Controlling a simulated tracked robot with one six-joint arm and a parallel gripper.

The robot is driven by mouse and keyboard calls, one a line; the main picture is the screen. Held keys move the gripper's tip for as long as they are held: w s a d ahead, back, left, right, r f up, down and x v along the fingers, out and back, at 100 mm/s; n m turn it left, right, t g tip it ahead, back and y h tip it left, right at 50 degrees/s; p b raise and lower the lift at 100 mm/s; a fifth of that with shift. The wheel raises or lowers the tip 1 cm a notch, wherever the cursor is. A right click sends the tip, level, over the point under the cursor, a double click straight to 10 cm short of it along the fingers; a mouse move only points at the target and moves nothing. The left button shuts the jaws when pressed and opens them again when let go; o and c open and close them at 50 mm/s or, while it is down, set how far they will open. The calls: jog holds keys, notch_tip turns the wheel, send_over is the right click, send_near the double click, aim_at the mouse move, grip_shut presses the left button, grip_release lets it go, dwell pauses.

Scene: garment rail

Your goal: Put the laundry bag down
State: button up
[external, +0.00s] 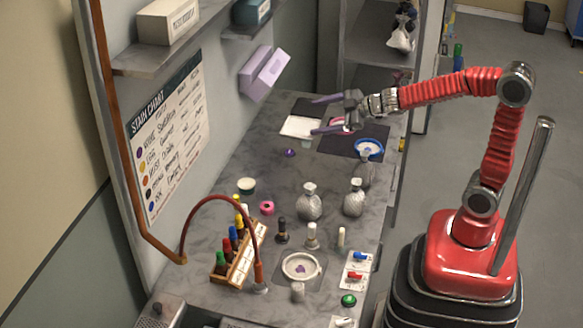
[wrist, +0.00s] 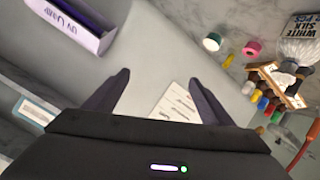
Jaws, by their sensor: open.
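I cannot tell which is the task's bag. My gripper (external: 320,115) is open and empty, held above the back of the counter, apart from all the bags. In the wrist view its two dark fingers (wrist: 155,90) are spread with nothing between them. A bag (wrist: 300,50) with a "White Silk 2 pcs" label shows at the upper right there.
A wooden rack of colored bottles (external: 238,258), a curved red pipe (external: 205,200) and a round white dish (external: 301,267) are at the front. A blue-rimmed dish (external: 368,149) is at the back right. A lilac box (external: 262,72) is on the wall. The left-middle counter has bare room.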

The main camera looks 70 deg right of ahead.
jog(key=s+m+g+h, duration=0.3)
jog(key=s+m, duration=0.2)
jog(key=s, duration=0.7)
jog(key=s+a+f+g+y, duration=0.1)
jog(key=s+a+f+g, duration=0.1)
jog(key=s+a, duration=0.3)
jog(key=s+a+f+g+y, duration=0.2)
jog(key=s+a, duration=0.3)
jog(key=s, duration=0.7)
jog(key=shift+f+m+g, duration=0.3)
jog(key=shift+f+m, duration=0.1)
jog(key=shift+f, duration=0.2)
jog(key=shift+c, duration=0.2)
jog(key=c, duration=0.9)
